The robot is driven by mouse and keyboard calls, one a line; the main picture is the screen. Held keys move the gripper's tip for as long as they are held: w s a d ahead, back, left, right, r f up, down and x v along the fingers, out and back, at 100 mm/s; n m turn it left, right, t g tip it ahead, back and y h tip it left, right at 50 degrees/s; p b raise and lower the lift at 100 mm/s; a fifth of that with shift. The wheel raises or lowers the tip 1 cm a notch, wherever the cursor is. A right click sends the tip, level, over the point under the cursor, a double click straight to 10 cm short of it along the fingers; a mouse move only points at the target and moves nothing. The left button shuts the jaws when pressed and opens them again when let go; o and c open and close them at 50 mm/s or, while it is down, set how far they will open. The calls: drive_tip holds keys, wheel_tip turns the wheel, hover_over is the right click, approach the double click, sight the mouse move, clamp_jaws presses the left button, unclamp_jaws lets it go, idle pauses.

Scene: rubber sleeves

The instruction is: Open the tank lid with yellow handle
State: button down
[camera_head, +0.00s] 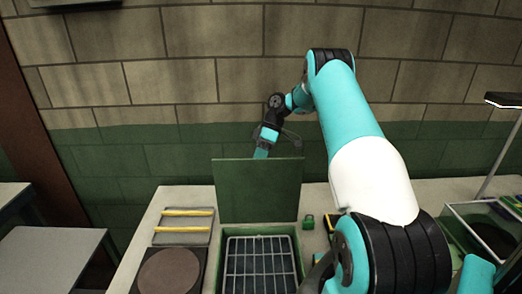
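A green tank (297,243) stands on the counter with a wire rack (260,268) inside it. Its green lid (257,190) stands raised and roughly upright at the tank's back edge, so the tank is uncovered. No yellow handle shows on the lid's visible face; its far face is hidden. My gripper (261,153) is just above and behind the lid's top edge, pointing down. Its tips are small and partly hidden, so I cannot tell whether it touches the lid, or is open or shut.
Left of the tank are a frame with two yellow bars (184,229) and a dark plate with a brown disc (168,271). A small green item (308,222) sits right of the lid. A clear box (490,232) and lamp (504,100) stand at right. A brick wall is behind.

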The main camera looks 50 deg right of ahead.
drive_tip(key=shift+d+f, duration=0.25)
drive_tip(key=shift+f, duration=0.15)
drive_tip(key=c, duration=1.1)
unclamp_jaws()
drive_tip(key=shift+a+r, duration=0.1)
drive_tip(key=shift+w+p, duration=0.15)
drive_tip(key=shift+p, duration=0.15)
